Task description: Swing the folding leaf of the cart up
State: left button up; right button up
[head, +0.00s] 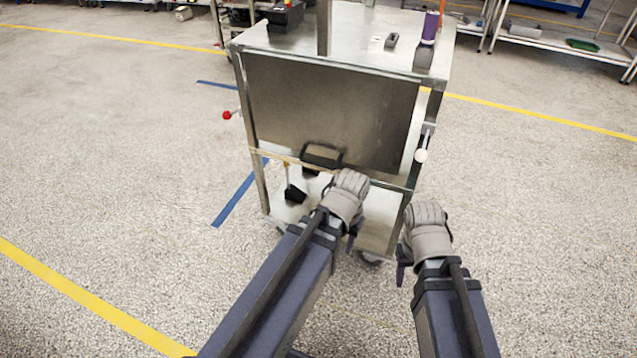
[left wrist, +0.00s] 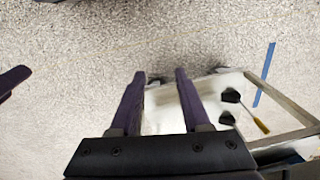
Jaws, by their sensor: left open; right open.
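The metal cart (head: 275,42) stands ahead in the head view. Its folding leaf (head: 330,110) hangs down flat against the near side. A dark handle (head: 322,156) sits at the leaf's lower edge. My left gripper (head: 354,236) is low in front of the cart, below and right of the handle, and mostly hidden by its own wrist. In the left wrist view its two fingers (left wrist: 160,75) are apart with nothing between them, over the cart's lower shelf (left wrist: 160,112). My right gripper (head: 403,264) is open and low, right of the cart's front corner, mostly hidden.
A red-knobbed lever (head: 227,115) sticks out on the cart's left, and a white-ended lever (head: 421,155) on its right. A purple cylinder (head: 430,28) stands on top. The floor around is clear, with blue tape.

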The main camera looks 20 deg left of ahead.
aim_at(324, 166)
pick_arm(q)
jog(key=w+a+f+t+y+b, duration=0.1)
jog(key=w+a+f+y+b, duration=0.2)
jog(key=f+b, duration=0.4)
jog(key=w+a+f+y+b, duration=0.1)
jog(key=w+a+f+b, duration=0.35)
jog(key=f+b, duration=0.25)
jog(key=w+r+m+t+y, duration=0.1)
jog(key=w+r+t+y, duration=0.1)
jog(key=r, duration=0.4)
jog(key=w+r+m+t+y, duration=0.1)
jog(key=w+r+m+y, duration=0.1)
jog(key=w+r+y, duration=0.3)
jog(key=w+r+m+t+y, duration=0.2)
jog(key=w+r+y, duration=0.1)
jog(key=w+r, duration=0.2)
jog(key=shift+d+r+t+y, duration=0.15)
jog(key=shift+r+y, duration=0.05)
jog(key=shift+r, duration=0.3)
jog(key=shift+d+r+t+y, duration=0.1)
jog(key=shift+r+t+y, duration=0.1)
jog(key=shift+r, duration=0.25)
pick_arm(e)
notch_tip(324, 166, down, 16)
jog(key=shift+f, duration=0.15)
